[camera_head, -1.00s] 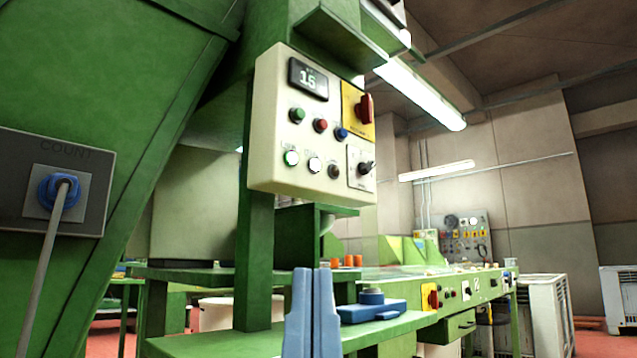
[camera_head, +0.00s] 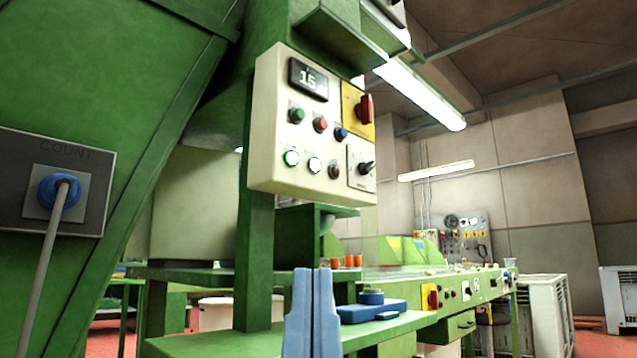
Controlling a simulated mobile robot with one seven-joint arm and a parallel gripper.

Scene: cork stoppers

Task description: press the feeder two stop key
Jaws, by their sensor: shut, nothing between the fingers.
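A cream control panel (camera_head: 290,172) hangs on a green post, with a dark display (camera_head: 308,79) reading 15. Its upper row has a green button (camera_head: 297,115), a red button (camera_head: 320,124) and a blue button (camera_head: 341,133). The labels are too small to read, so I cannot tell which key is the feeder two stop. My gripper (camera_head: 312,272) shows as two blue fingers, shut and empty, pointing up below the panel and apart from it.
A red rotary switch on a yellow plate (camera_head: 358,110) and a black selector (camera_head: 366,168) sit at the panel's right. A green bench (camera_head: 220,343) with a blue device (camera_head: 370,309) lies below. A COUNT box (camera_head: 88,200) with a cable is at left.

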